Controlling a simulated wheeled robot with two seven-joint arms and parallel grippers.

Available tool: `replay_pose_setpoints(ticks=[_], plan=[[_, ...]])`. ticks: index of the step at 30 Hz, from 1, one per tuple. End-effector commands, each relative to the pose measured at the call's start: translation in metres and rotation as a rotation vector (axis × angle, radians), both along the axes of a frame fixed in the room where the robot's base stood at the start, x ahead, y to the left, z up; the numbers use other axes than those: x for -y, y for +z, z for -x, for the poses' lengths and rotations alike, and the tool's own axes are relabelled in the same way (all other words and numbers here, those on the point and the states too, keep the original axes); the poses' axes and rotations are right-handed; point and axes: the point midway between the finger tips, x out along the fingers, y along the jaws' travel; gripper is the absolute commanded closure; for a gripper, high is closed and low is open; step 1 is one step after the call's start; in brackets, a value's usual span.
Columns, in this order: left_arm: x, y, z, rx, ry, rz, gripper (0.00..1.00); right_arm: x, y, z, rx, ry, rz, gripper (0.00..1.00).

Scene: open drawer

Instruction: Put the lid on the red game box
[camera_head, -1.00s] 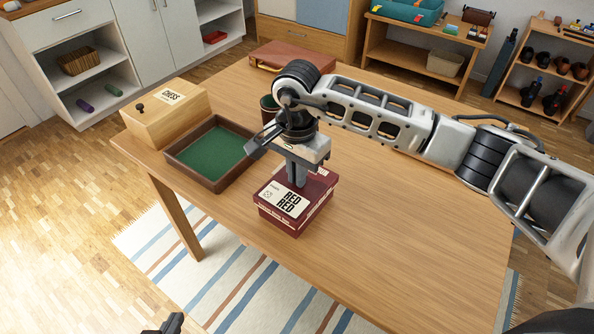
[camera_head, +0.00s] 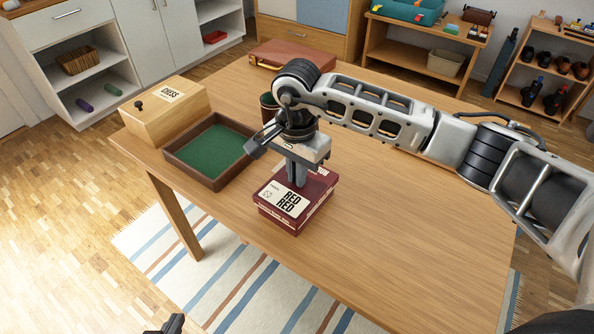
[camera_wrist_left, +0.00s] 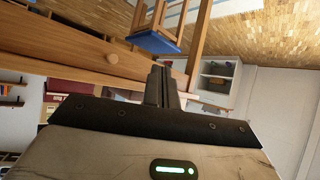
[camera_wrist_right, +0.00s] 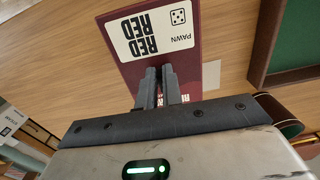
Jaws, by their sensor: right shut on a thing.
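The red game box (camera_head: 283,217) stands on the wooden table, and its dark red lid (camera_head: 270,188) with a cream "RED RED" label sits over it. The lid looks level; whether it is fully seated I cannot tell. My right gripper (camera_head: 297,184) points down and is shut on the lid, near its far part. In the right wrist view the lid (camera_wrist_right: 183,60) shows at the fingertips, with the fingers (camera_wrist_right: 160,72) overlapping its edge. My left gripper (camera_head: 174,323) is at the bottom edge, off the table. In the left wrist view its fingers (camera_wrist_left: 165,72) are together and empty.
A green-lined wooden tray (camera_head: 180,163) lies left of the box, with a wooden chess box (camera_head: 150,122) behind it. A dark cup (camera_head: 268,105) and a brown case (camera_head: 290,57) stand farther back. The table's front right is clear.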

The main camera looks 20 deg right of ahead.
Motion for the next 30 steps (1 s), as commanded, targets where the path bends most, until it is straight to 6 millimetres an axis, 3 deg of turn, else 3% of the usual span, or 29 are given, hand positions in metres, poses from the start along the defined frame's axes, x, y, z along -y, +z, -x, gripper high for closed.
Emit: replay_pose_setpoints(ticks=[1, 4, 6, 7, 17, 23, 30], plan=[[0.001, -0.01, 0.009, -0.034, -0.007, -0.008, 1.0, 0.0, 0.0, 0.0, 0.0, 0.0, 0.0, 1.0], [0.001, -0.01, 0.009, -0.034, -0.007, -0.008, 1.0, 0.0, 0.0, 0.0, 0.0, 0.0, 0.0, 1.0], [0.001, -0.01, 0.009, -0.034, -0.008, -0.008, 1.0, 0.0, 0.0, 0.0, 0.0, 0.0, 0.0, 0.73], [0.001, -0.01, 0.009, -0.034, -0.008, -0.008, 1.0, 0.0, 0.0, 0.0, 0.0, 0.0, 0.0, 0.67], [0.001, -0.007, 0.009, -0.031, -0.007, -0.002, 1.0, 0.0, 0.0, 0.0, 0.0, 0.0, 0.0, 0.67], [0.009, 0.02, 0.005, -0.002, 0.01, 0.07, 1.0, 0.0, 0.0, 0.0, 0.0, 0.0, 0.0, 0.67], [0.008, 0.019, 0.002, 0.007, 0.013, 0.076, 1.0, 0.0, 0.06, -0.001, 0.006, 0.002, -0.001, 0.67]])
